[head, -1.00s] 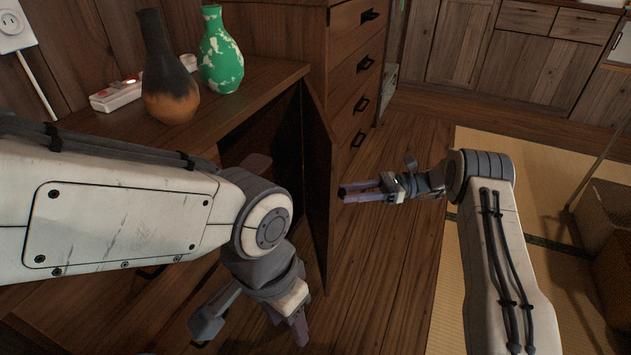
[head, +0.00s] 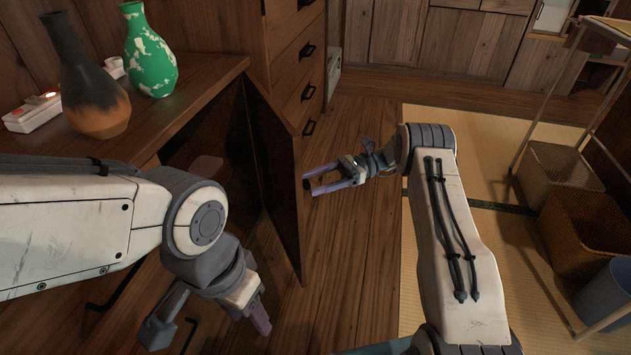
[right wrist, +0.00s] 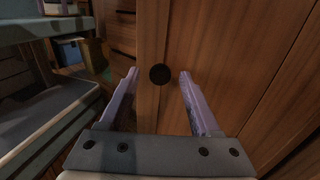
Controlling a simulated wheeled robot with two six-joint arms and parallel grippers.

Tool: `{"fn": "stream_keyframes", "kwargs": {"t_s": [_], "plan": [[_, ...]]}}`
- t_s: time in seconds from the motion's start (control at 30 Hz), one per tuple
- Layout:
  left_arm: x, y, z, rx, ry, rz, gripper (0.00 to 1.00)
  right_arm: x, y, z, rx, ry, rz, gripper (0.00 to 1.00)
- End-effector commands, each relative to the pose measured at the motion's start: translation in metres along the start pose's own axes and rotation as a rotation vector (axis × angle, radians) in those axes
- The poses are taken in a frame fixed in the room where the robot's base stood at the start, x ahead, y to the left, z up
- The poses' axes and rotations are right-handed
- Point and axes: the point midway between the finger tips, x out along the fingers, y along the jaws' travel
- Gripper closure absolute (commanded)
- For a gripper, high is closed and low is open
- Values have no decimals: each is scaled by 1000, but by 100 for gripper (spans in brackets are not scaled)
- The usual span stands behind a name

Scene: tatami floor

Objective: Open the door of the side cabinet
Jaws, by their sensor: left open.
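The side cabinet (head: 190,98) stands at the left. Its door (head: 275,175) stands open at its right end, swung out from the front, with the dark interior showing to its left. My right gripper (head: 308,184) is at the door's outer face, fingers spread. In the right wrist view a dark round knob (right wrist: 160,74) on the door (right wrist: 215,50) appears between the open fingers, with gaps on both sides. Whether the knob lies within the fingers' depth is unclear. My left gripper (head: 212,328) is open and empty in front of the cabinet; my left arm hides part of its front.
A dark vase (head: 88,85) , a green vase (head: 150,55) and a power strip (head: 32,112) are on the cabinet top. A drawer chest (head: 295,55) stands behind the door. Baskets (head: 560,175) stand at the right. Wooden floor (head: 345,240) beside the door is clear.

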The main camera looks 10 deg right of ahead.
Motion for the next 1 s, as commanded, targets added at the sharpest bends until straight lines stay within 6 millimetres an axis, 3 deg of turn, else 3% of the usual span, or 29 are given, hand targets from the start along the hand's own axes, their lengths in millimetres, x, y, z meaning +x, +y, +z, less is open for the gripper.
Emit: {"fn": "stream_keyframes", "kwargs": {"t_s": [0.17,0.37,0.8,1.0], "plan": [[-5,0,0,0,0,0,50,-1,0,8,-2,1,-2,36],[-28,2,-2,0,0,0,50,0,0,46,-1,0,0,36],[-66,5,-4,0,0,0,50,-52,72,97,0,0,-3,36],[-73,5,-4,0,0,0,50,-65,90,108,0,-1,-2,36]]}}
